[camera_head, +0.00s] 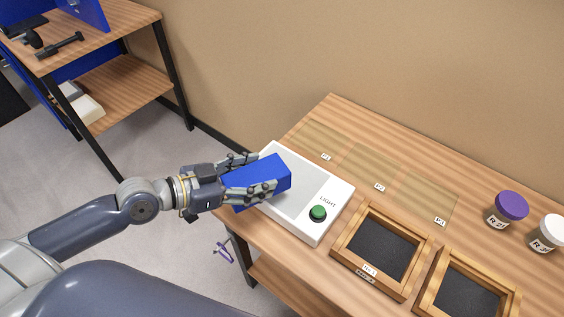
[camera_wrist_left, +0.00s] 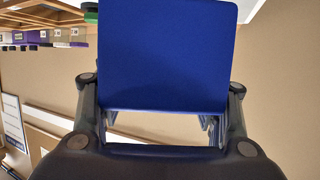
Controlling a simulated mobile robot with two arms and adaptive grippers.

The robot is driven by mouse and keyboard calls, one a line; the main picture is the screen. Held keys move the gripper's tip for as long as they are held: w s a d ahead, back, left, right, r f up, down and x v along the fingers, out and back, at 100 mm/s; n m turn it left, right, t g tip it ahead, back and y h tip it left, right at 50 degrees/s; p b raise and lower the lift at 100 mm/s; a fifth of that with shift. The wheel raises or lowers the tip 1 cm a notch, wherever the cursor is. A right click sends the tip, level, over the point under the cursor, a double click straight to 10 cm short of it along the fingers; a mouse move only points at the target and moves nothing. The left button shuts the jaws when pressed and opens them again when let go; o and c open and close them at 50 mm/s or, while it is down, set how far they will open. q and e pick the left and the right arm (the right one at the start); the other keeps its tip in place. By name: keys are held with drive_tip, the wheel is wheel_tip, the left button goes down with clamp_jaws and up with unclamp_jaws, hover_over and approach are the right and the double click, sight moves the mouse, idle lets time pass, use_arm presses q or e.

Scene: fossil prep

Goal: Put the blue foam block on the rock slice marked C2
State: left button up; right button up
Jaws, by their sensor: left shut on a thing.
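The blue foam block (camera_head: 259,182) is between the fingers of my left gripper (camera_head: 258,175), which is shut on it. The block is over the left part of a white light box (camera_head: 318,239), and I cannot tell whether it touches the box. In the left wrist view the block (camera_wrist_left: 166,55) fills the middle between the fingers. No rock slice marked C2 can be made out in either view; the block and gripper hide part of the light box's panel. My right gripper is not in view.
The light box has a green button (camera_head: 318,213). Flat patches marked P1 (camera_head: 318,143), P2 (camera_head: 372,172) and P3 (camera_head: 428,205) lie behind it. Two wooden trays (camera_head: 342,258) (camera_head: 428,296), a purple-lidded jar (camera_head: 511,206) and a white-lidded jar (camera_head: 549,231) stand right. A shelf (camera_head: 133,92) stands back left.

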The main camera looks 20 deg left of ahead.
sight(278, 156)
use_arm(q)
drive_tip(key=w+d, duration=0.1)
drive_tip(key=w, duration=0.1)
drive_tip(key=w+d+p, duration=0.1)
drive_tip(key=w, duration=0.2)
drive_tip(key=w+d, duration=0.1)
drive_tip(key=w, duration=0.1)
drive_tip(key=shift+w+d+f+p, duration=0.2)
drive_tip(key=shift+w+p, duration=0.1)
drive_tip(key=shift+p, duration=0.1)
drive_tip(key=shift+w+d+f, duration=0.1)
drive_tip(key=shift+w, duration=0.2)
drive_tip(key=shift+d+f, duration=0.1)
drive_tip(key=shift+f, duration=0.1)
wheel_tip(278, 156, down, 3)
drive_tip(key=shift+f, duration=0.15)
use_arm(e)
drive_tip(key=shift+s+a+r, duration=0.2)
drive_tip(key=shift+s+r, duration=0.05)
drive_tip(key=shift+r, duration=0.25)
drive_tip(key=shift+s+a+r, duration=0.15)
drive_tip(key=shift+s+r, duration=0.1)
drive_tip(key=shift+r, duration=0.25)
use_arm(q)
drive_tip(key=shift+f, duration=0.25)
drive_tip(key=o, duration=1)
drive_tip(key=shift+r, duration=0.1)
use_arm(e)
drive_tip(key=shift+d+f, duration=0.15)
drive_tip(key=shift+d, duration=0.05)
